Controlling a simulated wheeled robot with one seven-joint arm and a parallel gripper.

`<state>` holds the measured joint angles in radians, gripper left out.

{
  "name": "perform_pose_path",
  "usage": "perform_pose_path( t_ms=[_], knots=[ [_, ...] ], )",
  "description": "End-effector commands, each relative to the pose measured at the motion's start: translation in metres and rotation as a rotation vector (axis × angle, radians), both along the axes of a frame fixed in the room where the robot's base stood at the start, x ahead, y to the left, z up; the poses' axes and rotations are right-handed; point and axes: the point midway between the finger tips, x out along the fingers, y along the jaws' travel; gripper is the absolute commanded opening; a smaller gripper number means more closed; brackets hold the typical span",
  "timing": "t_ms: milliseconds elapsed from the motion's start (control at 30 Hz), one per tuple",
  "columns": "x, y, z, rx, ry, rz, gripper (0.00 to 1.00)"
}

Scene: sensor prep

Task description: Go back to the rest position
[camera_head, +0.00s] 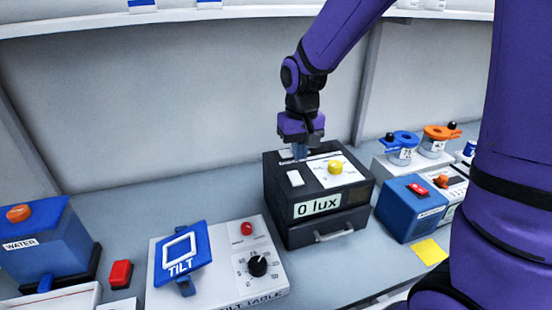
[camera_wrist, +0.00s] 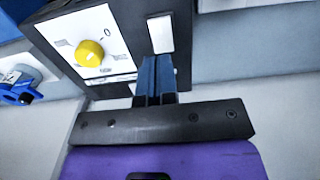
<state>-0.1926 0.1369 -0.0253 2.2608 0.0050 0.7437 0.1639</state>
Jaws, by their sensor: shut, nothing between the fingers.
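My gripper (camera_head: 300,155) is shut and empty, pointing down over the back left part of the top of a black box (camera_head: 280,217). In the wrist view my gripper (camera_wrist: 155,65) shows its blue fingers side by side, close to a white rectangular key on the box top (camera_wrist: 125,22). I cannot tell whether the fingertips touch the box. The box has a yellow knob (camera_head: 335,167), a display reading "0 lux" (camera_head: 318,206) and a drawer with a handle (camera_head: 334,232), which looks closed.
Left of the box stand a tilt table (camera_head: 215,285), a red block (camera_head: 121,273) and a blue water unit (camera_head: 40,240). To its right are a blue box with a red switch (camera_head: 410,210), a yellow note (camera_head: 430,252) and clamps on jars (camera_head: 400,150). A shelf (camera_head: 230,16) runs above.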

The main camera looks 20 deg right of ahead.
Motion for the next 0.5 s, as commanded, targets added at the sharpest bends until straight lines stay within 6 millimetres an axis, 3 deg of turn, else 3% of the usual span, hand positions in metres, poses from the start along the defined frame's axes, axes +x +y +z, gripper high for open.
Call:
perform_pose_path(
  t_ms=[233,500],
  knots=[
    [-0.006,-0.004,0.014,0.005,-0.023,-0.001,0.00],
    [-0.047,-0.025,0.073,0.021,-0.131,-0.002,0.00]
  ],
)
